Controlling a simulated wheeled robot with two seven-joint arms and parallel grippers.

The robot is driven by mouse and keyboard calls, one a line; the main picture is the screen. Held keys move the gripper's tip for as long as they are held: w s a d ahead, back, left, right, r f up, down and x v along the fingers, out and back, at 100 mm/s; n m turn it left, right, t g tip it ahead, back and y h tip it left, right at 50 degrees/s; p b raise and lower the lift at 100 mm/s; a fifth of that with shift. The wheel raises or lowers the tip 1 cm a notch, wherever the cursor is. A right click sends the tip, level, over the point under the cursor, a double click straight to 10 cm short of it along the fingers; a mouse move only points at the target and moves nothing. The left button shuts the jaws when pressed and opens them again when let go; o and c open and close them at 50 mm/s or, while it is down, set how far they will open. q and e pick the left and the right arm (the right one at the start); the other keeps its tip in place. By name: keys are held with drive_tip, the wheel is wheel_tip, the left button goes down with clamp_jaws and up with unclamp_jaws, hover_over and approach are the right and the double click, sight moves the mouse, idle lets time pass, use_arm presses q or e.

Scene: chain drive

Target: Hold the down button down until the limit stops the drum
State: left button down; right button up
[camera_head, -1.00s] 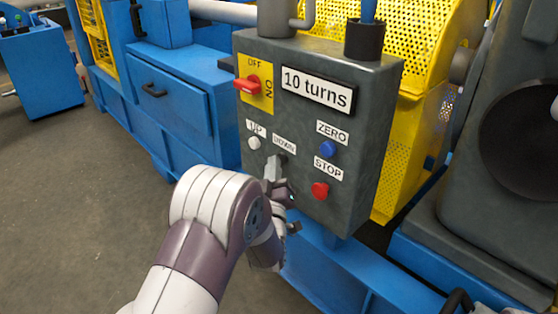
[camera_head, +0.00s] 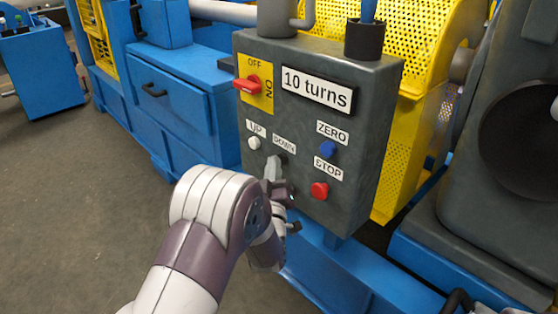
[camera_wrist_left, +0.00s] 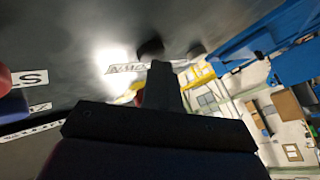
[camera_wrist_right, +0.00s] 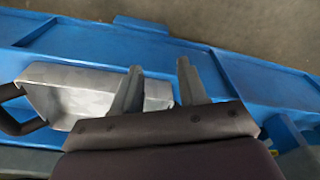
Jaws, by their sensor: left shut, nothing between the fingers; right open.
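The grey control box (camera_head: 355,170) carries a DOWN label (camera_head: 284,144), with my left gripper (camera_head: 273,167) right below it. The white UP button (camera_head: 254,143) is left of the fingers. A plate (camera_head: 317,90) reads "10 turns". My right gripper (camera_wrist_right: 155,80) is open and empty in the right wrist view.
A blue ZERO button (camera_head: 328,148) and red STOP button (camera_head: 320,190) sit to the right of my left gripper. A red switch (camera_head: 247,84) is above. A yellow perforated guard (camera_head: 415,95) stands behind. A grey metal tray (camera_wrist_right: 85,95) lies beneath my right gripper.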

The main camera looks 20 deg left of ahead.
use_arm(q)
drive_tip(key=shift+s, duration=0.1)
idle(0.7)
drive_tip(key=shift+s+a, duration=0.3)
drive_tip(key=shift+s, duration=0.45)
drive_tip(key=shift+s+a, duration=0.35)
drive_tip(key=shift+s, duration=0.45)
drive_tip(key=shift+s+a, duration=0.3)
drive_tip(key=shift+s, duration=0.45)
drive_tip(key=shift+s+a, duration=0.35)
drive_tip(key=shift+s, duration=0.45)
